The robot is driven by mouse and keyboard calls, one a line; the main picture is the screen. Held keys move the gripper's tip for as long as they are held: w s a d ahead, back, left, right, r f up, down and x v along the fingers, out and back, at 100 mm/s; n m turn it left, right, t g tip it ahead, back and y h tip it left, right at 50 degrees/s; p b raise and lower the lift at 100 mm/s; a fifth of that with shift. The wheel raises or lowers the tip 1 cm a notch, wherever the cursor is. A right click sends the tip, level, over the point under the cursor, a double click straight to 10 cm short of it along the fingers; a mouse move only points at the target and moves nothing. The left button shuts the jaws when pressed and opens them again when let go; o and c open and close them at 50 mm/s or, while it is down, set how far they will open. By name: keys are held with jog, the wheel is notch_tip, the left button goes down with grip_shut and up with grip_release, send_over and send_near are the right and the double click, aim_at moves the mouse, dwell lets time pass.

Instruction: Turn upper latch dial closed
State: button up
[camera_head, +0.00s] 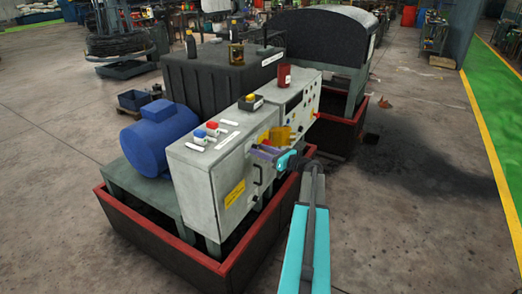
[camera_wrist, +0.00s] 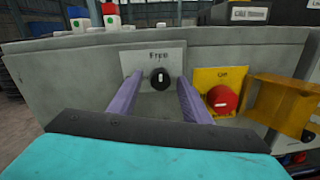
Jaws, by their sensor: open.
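A small round black dial (camera_wrist: 160,77) with an upright white mark sits on a pale plate labelled "Free" on the grey cabinet front. I take it to be the latch dial; the word "latch" cannot be read. My gripper (camera_wrist: 160,86) is open, with its two purple fingers pointing at the panel, one on either side of the dial. The dial shows between the fingertips with a gap on both sides; whether they touch the panel is unclear. In the head view my gripper (camera_head: 258,153) is at the cabinet's upper front and hides the dial.
A red knob (camera_wrist: 221,98) on a yellow plate is just right of the fingers, with a yellow flap (camera_wrist: 284,103) jutting out beyond it. A red-rimmed tray (camera_head: 245,250) surrounds the base.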

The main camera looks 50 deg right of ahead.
jog(key=c, duration=1)
jog(key=shift+c, duration=0.2)
jog(key=shift+f+n+b, duration=0.2)
jog(key=shift+n+b, duration=0.4)
jog(key=shift+b, duration=0.7)
jog(key=n+y+b, duration=0.1)
jog(key=n+b, duration=1.6)
jog(key=b, duration=0.6)
jog(key=shift+n, duration=0.3)
